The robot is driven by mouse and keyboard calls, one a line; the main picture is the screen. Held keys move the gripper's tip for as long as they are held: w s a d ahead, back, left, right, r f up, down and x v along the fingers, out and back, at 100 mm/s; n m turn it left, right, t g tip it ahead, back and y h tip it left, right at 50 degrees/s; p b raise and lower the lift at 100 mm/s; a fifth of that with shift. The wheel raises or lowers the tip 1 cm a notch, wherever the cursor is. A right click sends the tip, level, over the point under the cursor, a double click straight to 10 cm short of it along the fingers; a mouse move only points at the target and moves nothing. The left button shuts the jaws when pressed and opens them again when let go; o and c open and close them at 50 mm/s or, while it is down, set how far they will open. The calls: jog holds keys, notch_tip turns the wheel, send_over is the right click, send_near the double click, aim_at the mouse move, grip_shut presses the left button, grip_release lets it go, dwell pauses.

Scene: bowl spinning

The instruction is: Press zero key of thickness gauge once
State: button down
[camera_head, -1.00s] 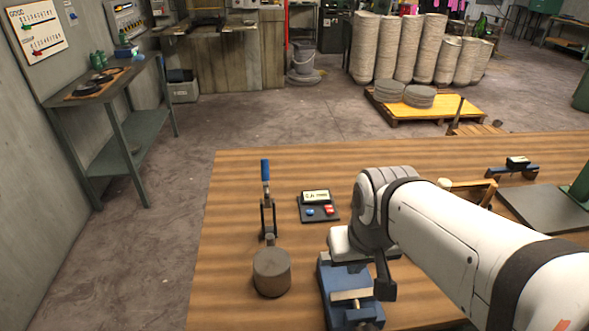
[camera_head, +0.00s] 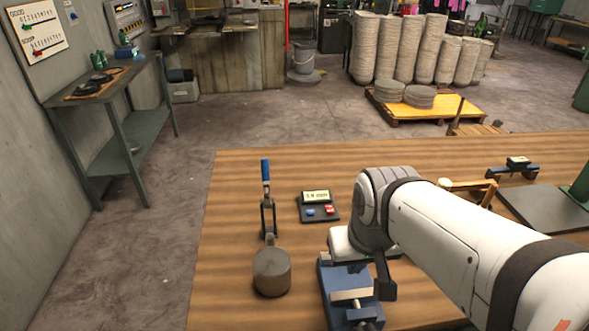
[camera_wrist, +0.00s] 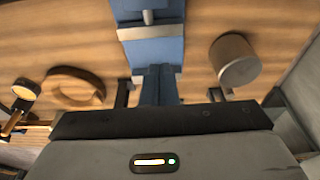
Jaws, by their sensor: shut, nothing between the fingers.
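The device that looks like the thickness gauge (camera_head: 318,206) is a small black unit on the wooden bench, left of my wrist in the head view. It has a lit display (camera_head: 316,196), a blue key (camera_head: 310,212) and a red key (camera_head: 329,210). The key lettering is too small to read, so I cannot tell which is zero. My gripper (camera_wrist: 158,70) is shut and empty in the wrist view, over or near the blue vise (camera_wrist: 150,32). The gauge is not clearly visible in the wrist view.
A blue-handled lever tool (camera_head: 266,190) stands left of the gauge. A grey-brown cylinder (camera_head: 272,273) is in front of it. The blue vise (camera_head: 350,297) lies below my wrist. A blue instrument with a small black display (camera_head: 515,166) stands at right. Bench behind the gauge is clear.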

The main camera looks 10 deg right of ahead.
dwell(0.8)
jog(key=m+t+y+b, duration=0.1)
jog(key=m+t+b, duration=0.2)
jog(key=m+t, duration=0.35)
send_over(311, 213)
jog(key=shift+f+m+g, duration=0.65)
jog(key=shift+f+g, duration=0.25)
jog(key=shift+g, duration=0.05)
jog(key=shift+f, duration=0.15)
notch_tip(311, 213, down, 9)
jog(key=b, duration=0.7)
jog(key=shift+r, duration=0.2)
jog(key=shift+a+f+b, duration=0.1)
jog(key=shift+f+b, duration=0.3)
jog(key=shift+f+b, duration=0.35)
jog(key=shift+f, duration=0.1)
dwell(0.7)
jog(key=shift+r, duration=0.1)
jog(key=shift+r+p, duration=0.65)
jog(key=shift+r, duration=0.15)
